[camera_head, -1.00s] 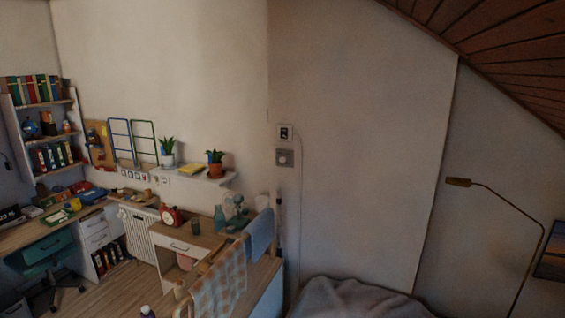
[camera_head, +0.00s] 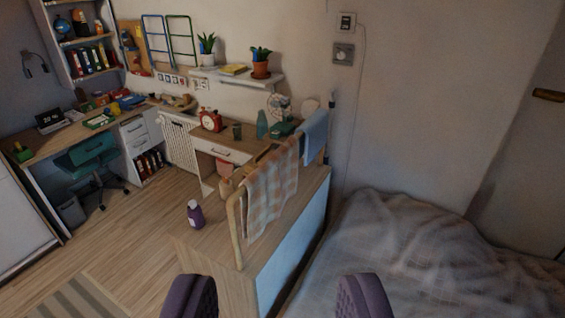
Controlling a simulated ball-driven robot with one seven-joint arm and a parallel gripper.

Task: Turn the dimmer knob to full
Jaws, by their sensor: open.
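The dimmer knob (camera_head: 342,54) is a small round dial on a grey square plate on the far wall, right of the shelf with plants. Its setting is too small to read.
A wooden rail with a checked cloth (camera_head: 271,193) and a blue cloth stands on a low cabinet (camera_head: 291,240) in front of me. A bed with a rumpled cover (camera_head: 400,250) fills the right. A purple bottle (camera_head: 195,214) stands left of the rail. Open wooden floor (camera_head: 120,235) lies left.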

